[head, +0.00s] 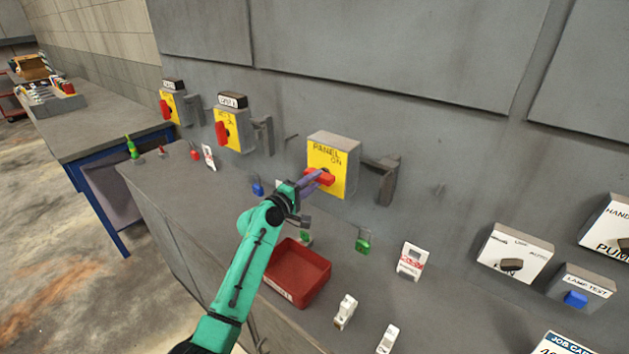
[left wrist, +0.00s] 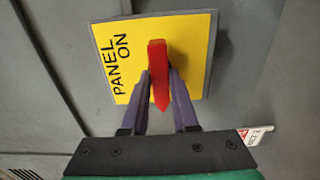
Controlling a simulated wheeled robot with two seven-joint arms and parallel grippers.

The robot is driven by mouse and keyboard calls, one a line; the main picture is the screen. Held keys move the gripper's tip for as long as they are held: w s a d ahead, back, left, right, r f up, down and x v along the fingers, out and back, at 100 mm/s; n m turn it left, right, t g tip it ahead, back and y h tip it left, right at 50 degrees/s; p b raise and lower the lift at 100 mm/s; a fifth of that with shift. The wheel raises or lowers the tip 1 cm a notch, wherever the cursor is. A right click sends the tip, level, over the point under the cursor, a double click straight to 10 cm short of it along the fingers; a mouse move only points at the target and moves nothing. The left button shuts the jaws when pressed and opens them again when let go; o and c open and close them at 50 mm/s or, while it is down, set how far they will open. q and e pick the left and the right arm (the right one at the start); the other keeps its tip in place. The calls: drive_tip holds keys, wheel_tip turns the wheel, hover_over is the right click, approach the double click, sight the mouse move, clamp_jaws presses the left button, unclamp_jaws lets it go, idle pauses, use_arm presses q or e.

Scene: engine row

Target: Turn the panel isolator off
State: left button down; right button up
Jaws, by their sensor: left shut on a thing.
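The panel isolator is a grey box with a yellow face (head: 338,184) on the grey wall, lettered PANEL ON. Its yellow face (left wrist: 189,36) also fills the middle of the left wrist view. Its red handle (left wrist: 158,72) stands out from the face. My left gripper (left wrist: 160,88) has its two purple fingers on either side of the red handle, shut on it. In the head view my left gripper (head: 316,181) covers part of the red handle (head: 327,177). My right gripper is not in view.
Two similar yellow isolators with red handles, a middle one (head: 229,128) and a far one (head: 171,106), are to the left. A red tray (head: 300,271), a green padlock (head: 362,244) and white tags (head: 411,262) lie below. White switch boxes (head: 514,251) are at the right.

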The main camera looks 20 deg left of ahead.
use_arm(q)
drive_tip(key=shift+f, duration=0.1)
drive_tip(key=c, duration=0.7)
unclamp_jaws()
drive_tip(key=shift+a, duration=0.1)
drive_tip(key=b+v, duration=0.3)
drive_tip(key=v, duration=1.1)
drive_tip(key=shift+s+b, duration=0.25)
drive_tip(key=shift+b, duration=0.05)
